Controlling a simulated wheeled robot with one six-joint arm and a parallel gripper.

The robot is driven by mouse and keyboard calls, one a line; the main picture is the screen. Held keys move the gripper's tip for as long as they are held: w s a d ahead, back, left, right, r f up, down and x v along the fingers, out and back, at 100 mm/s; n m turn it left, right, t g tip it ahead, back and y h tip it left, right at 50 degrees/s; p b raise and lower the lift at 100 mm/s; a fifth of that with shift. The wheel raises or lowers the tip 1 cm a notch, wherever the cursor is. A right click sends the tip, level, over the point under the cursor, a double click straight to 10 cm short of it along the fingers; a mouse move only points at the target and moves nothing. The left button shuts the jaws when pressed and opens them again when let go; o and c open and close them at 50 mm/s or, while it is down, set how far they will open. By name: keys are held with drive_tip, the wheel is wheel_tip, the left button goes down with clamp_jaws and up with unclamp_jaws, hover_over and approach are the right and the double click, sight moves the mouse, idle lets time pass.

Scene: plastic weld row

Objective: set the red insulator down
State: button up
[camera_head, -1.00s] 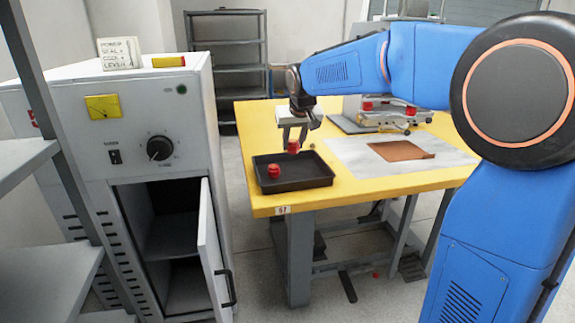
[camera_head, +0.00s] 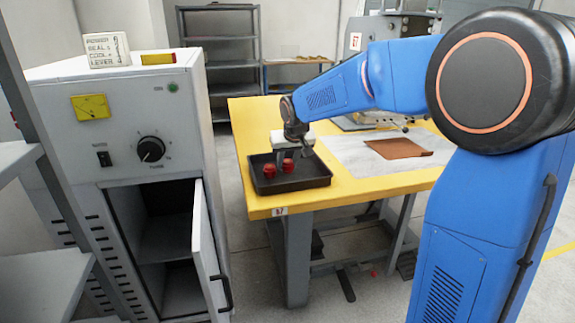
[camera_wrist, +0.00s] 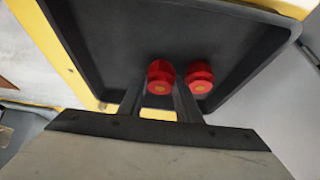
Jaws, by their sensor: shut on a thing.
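My gripper (camera_head: 289,161) is shut on a red insulator (camera_head: 288,166) low inside the black tray (camera_head: 308,184). In the wrist view this insulator (camera_wrist: 160,76) sits between the two fingertips (camera_wrist: 160,92), over the tray floor (camera_wrist: 110,40). I cannot tell whether its base touches the floor. A second red insulator (camera_head: 269,172) stands in the tray, left of the held one in the head view. In the wrist view this second insulator (camera_wrist: 199,77) is just right of the right finger, close beside it.
The tray rests on a yellow table (camera_head: 350,188) near its left end. A pale mat with a brown sheet (camera_head: 398,148) lies to the right. A grey cabinet (camera_head: 130,85) with an open door (camera_head: 207,250) stands at left. Shelves (camera_head: 220,60) are behind.

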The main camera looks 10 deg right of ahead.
drive_tip(key=shift+f, duration=0.45)
drive_tip(key=shift+f, duration=0.1)
drive_tip(key=o, duration=0.8)
drive_tip(key=shift+s+r, duration=0.1)
drive_tip(key=shift+r, duration=0.25)
drive_tip(key=v, duration=1.1)
drive_tip(key=s+d+f, duration=0.2)
drive_tip(key=s+f, duration=0.2)
drive_tip(key=s, duration=0.8)
drive_tip(key=s+d+f, duration=0.3)
drive_tip(key=s+f, duration=0.1)
drive_tip(key=s, duration=0.9)
drive_tip(key=s+d+f+g, duration=0.1)
drive_tip(key=s+f, duration=0.3)
drive_tip(key=s, duration=0.8)
drive_tip(key=shift+s+d+f, duration=0.15)
drive_tip(key=shift+s+d, duration=0.25)
drive_tip(key=shift+d, duration=0.35)
